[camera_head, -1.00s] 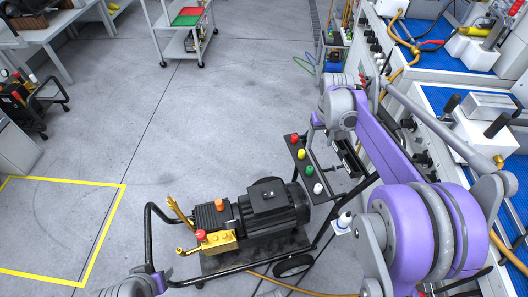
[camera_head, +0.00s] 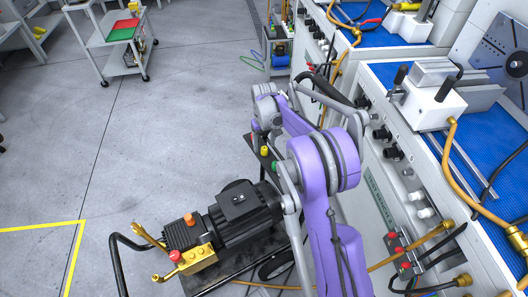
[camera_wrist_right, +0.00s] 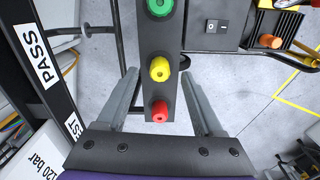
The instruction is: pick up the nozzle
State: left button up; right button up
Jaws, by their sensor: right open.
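Colored nozzles stand in a row on a dark bar of the pressure washer. In the right wrist view I see a red nozzle (camera_wrist_right: 160,111), a yellow nozzle (camera_wrist_right: 159,69) and a green nozzle (camera_wrist_right: 160,7). My right gripper (camera_wrist_right: 159,84) is open, with one finger on each side of the bar, apart from the red and yellow nozzles. In the head view the yellow nozzle (camera_head: 264,151) and green nozzle (camera_head: 274,167) show beside my right arm; the red nozzle is hidden there. My left gripper is out of view.
The washer's black motor (camera_head: 245,207) and brass pump (camera_head: 197,260) sit beside the bar. A test bench with a blue top (camera_head: 490,135) stands close on the right. Open grey floor lies to the left, with a cart (camera_head: 122,62) at the back.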

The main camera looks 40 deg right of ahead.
aim_at(264, 153)
jog(key=shift+f, duration=1.45)
grip_shut()
